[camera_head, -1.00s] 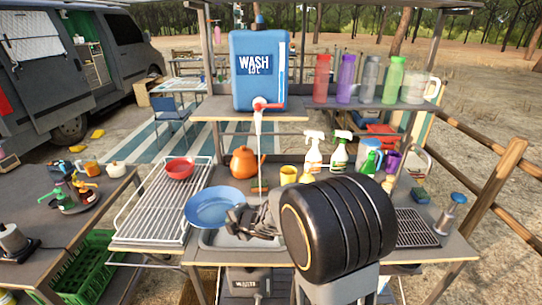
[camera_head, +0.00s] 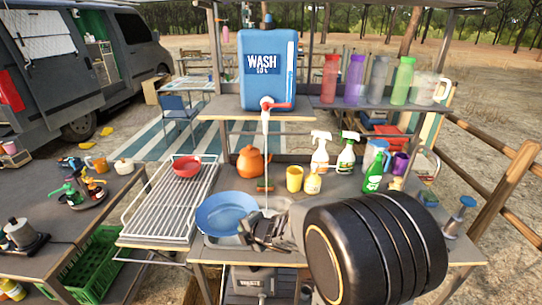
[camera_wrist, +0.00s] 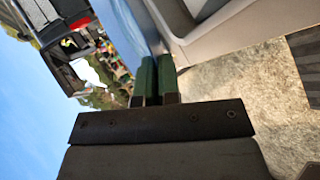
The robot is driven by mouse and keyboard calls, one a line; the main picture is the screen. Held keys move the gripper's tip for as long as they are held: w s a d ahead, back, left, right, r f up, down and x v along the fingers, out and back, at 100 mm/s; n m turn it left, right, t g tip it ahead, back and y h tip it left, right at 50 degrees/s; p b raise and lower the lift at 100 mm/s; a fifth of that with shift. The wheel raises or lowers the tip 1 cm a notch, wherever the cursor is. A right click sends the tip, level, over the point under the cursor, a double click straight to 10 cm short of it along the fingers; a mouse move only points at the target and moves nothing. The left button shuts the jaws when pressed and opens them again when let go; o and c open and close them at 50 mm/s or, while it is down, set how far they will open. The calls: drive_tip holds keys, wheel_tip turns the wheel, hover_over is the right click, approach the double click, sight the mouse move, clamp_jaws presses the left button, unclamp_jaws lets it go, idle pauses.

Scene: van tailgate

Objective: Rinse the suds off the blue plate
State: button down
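The blue plate (camera_head: 226,212) is held above the sink (camera_head: 222,241), its upper face showing. I cannot make out suds on it. My gripper (camera_head: 262,226) is at the plate's right edge. In the wrist view, my gripper's green fingertips (camera_wrist: 155,72) are nearly together, with the plate's blue surface (camera_wrist: 138,22) right at them, so they appear shut on its rim. The blue WASH tank (camera_head: 267,70) stands on the shelf above. Its red-handled tap (camera_head: 270,105) is running, and a thin water stream (camera_head: 265,145) falls close to the plate's right edge.
A wire drying rack (camera_head: 165,210) with a red bowl (camera_head: 187,166) lies left of the sink. An orange kettle (camera_head: 251,162), a yellow cup (camera_head: 294,178) and spray bottles (camera_head: 320,150) stand behind. Several bottles line the shelf. My dark arm hides the counter's right front.

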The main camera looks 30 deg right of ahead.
drive_tip(key=s+b, duration=0.3)
drive_tip(key=b, duration=0.1)
drive_tip(key=shift+s+d+b, duration=0.15)
drive_tip(key=shift+b, duration=0.15)
idle(1.3)
drive_tip(key=s+r+b, duration=0.2)
drive_tip(key=s+r, duration=0.2)
drive_tip(key=s, duration=0.1)
drive_tip(key=shift+d+b, duration=0.3)
drive_tip(key=shift+b, duration=0.05)
drive_tip(key=shift+r, duration=0.1)
idle(1.0)
